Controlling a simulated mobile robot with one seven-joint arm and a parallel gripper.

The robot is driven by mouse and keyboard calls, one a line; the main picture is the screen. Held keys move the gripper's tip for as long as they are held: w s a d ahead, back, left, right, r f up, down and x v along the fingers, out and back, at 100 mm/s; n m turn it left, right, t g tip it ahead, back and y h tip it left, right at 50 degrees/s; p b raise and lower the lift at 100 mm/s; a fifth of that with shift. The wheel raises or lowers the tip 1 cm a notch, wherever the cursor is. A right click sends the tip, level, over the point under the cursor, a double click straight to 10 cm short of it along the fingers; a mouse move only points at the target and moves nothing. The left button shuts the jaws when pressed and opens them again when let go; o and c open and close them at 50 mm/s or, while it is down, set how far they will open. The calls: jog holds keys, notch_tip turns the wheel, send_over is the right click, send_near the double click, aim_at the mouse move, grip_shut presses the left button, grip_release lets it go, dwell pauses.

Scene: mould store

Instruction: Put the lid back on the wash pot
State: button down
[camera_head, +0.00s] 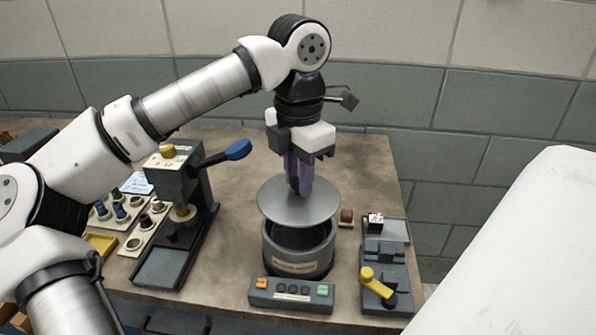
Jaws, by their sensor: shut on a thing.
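The wash pot (290,268) is a dark grey cylinder with a pale label, standing near the front of the bench. Its front inside shows below the lid. The lid (318,210) is a flat grey disc held above the pot, roughly over its back part. My gripper (298,191) points down with its purple fingers shut at the middle of the lid. The lid's handle is hidden between the fingers. The lid looks about level and apart from the pot's front rim; I cannot tell whether it touches the back rim.
A press with a blue-tipped lever (238,149) stands to the left. A control box (291,294) with orange and green buttons sits in front of the pot. A small vice with a yellow handle (376,283) is at right, and a brown block (347,216) behind. The back bench is clear.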

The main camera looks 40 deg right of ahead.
aim_at(299, 197)
jog(key=shift+f+b, duration=1.8)
jog(key=shift+f, duration=0.9)
jog(key=shift+f, duration=0.15)
jog(key=c, duration=0.6)
grip_release()
jog(key=shift+r+p, duration=2.55)
jog(key=shift+r, duration=0.95)
